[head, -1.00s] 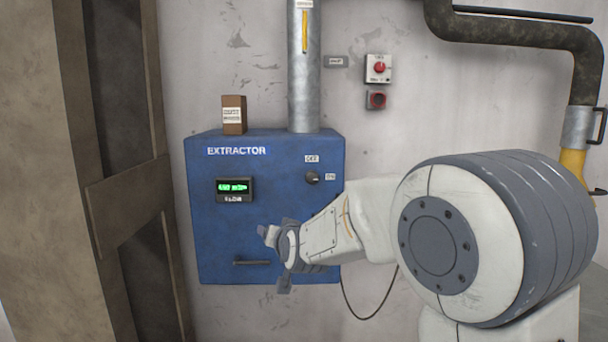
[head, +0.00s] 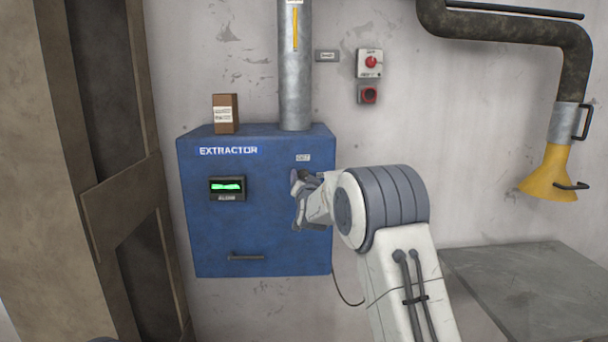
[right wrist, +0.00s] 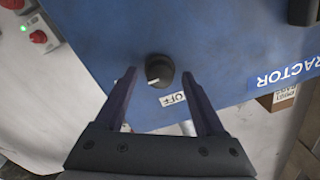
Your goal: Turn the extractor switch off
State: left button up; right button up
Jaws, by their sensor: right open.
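The extractor (head: 215,240) is a blue wall box with a green-lit display. Its switch, a round black knob (right wrist: 159,68) with a white mark, shows in the right wrist view. The OFF label (right wrist: 173,99) is beside the knob; it also shows in the head view (head: 303,157). The ON label is hidden in both views. My right gripper (right wrist: 159,74) is open, its fingertips on either side of the knob; I cannot tell whether they touch it. In the head view the right gripper (head: 297,188) is at the box's right front, largely covering the knob. My left gripper is not in view.
A brown carton (head: 225,115) stands on the box beside a metal pipe (head: 295,85). A red-button wall switch (head: 370,63) is above right. A yellow hood (head: 553,175) hangs over a grey table (head: 530,285). A brown post (head: 60,200) stands left.

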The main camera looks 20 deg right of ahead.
jog(key=shift+w+d, duration=0.1)
jog(key=shift+w, duration=0.1)
grip_shut()
